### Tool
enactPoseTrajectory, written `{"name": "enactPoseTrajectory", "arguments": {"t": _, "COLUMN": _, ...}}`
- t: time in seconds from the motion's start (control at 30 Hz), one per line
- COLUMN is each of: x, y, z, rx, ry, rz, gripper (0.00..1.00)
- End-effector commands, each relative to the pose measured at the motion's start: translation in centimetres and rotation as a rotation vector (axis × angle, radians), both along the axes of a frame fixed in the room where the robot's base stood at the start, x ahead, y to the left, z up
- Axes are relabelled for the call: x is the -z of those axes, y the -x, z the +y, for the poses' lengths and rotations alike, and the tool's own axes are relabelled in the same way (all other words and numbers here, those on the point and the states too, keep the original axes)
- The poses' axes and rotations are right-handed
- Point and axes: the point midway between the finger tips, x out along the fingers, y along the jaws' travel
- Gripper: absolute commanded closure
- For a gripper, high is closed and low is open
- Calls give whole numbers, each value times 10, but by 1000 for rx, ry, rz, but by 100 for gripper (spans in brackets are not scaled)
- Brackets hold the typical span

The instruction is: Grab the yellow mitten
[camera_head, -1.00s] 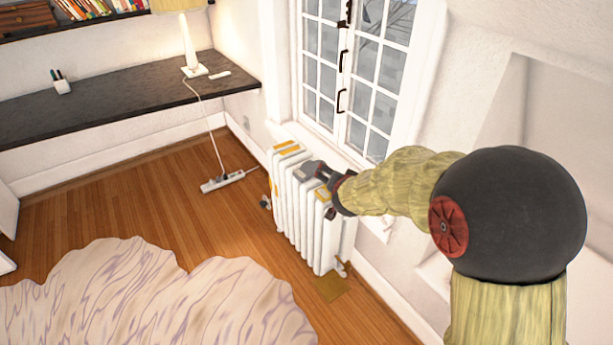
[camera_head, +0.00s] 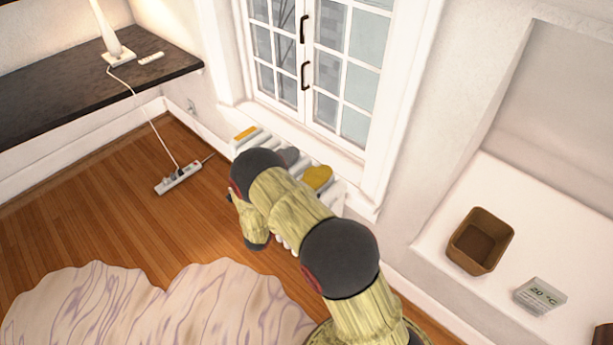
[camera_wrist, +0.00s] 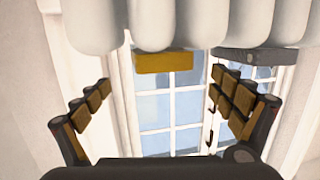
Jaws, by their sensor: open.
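A yellow rounded thing, which looks like the mitten (camera_head: 317,178), lies on top of the white radiator (camera_head: 336,196) below the window, just right of my arm. In the wrist view a yellow piece (camera_wrist: 163,61) shows edge-on against the radiator's white columns (camera_wrist: 190,25); I cannot tell whether it is the same one. My gripper (camera_wrist: 160,82) is open, with nothing between its fingers. The yellow piece lies ahead, between the finger directions and apart from them. In the head view my arm hides much of the radiator, and I cannot make out my fingers.
Another yellow piece (camera_head: 245,132) lies at the radiator's left end. A grey piece (camera_wrist: 247,57) sits right of the yellow one in the wrist view. The window (camera_head: 310,65) and wall stand close behind. A brown box (camera_head: 480,241) rests on the right ledge.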

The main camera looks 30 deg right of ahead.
Motion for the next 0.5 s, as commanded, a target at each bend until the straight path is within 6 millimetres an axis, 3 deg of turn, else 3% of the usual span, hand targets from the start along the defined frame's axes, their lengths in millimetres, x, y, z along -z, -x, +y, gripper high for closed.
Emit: {"name": "enactPoseTrajectory", "arguments": {"t": 0.5, "x": 13, "y": -28, "z": -50, "rx": 1, "ry": -2, "rz": -1, "gripper": 5}}
